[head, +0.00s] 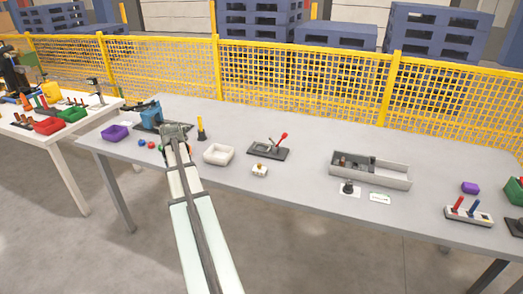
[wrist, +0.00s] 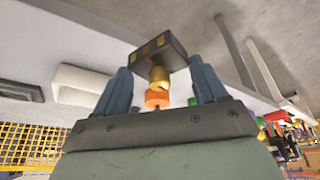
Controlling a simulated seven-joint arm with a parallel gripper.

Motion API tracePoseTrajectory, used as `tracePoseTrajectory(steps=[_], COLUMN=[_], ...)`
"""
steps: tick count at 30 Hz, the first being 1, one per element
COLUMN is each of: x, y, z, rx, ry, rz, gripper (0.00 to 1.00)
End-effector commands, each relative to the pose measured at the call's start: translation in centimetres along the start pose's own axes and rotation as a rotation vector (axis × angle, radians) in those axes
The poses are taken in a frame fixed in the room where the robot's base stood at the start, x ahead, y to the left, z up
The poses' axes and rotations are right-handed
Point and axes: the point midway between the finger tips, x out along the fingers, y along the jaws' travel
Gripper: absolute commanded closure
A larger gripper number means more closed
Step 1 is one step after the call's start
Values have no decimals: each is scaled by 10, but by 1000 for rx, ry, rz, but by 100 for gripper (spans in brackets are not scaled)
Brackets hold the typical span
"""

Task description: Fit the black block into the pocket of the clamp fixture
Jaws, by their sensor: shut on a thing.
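In the wrist view my gripper (wrist: 158,69) has a blue-grey finger on each side of a dark block (wrist: 172,45) with yellow marks, and is shut on it. The block looks tilted in that view. A gold rounded piece shows just below it; I cannot tell whether it belongs to the block. In the head view my gripper (head: 174,131) is over the left part of the table, and the block cannot be made out there. The clamp fixture (head: 268,150), a dark plate with a red lever, lies on the table well to the right of my gripper. Its pocket is too small to make out.
A white tray (head: 219,154) lies between my gripper and the fixture. A black and yellow post (head: 201,131) stands right of my gripper, and a blue device (head: 148,114) behind it to the left. A small pale block (head: 260,170) lies in front of the fixture.

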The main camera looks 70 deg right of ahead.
Motion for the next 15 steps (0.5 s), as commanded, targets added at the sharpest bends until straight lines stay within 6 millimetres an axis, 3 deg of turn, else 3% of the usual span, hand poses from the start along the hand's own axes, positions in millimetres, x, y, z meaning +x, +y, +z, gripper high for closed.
tracePoseTrajectory(steps=[3,15], x=[0,-6], y=[46,186], z=[-13,-38], rx=[54,278], ry=[0,-6], rz=[22,114], gripper=[62,62])
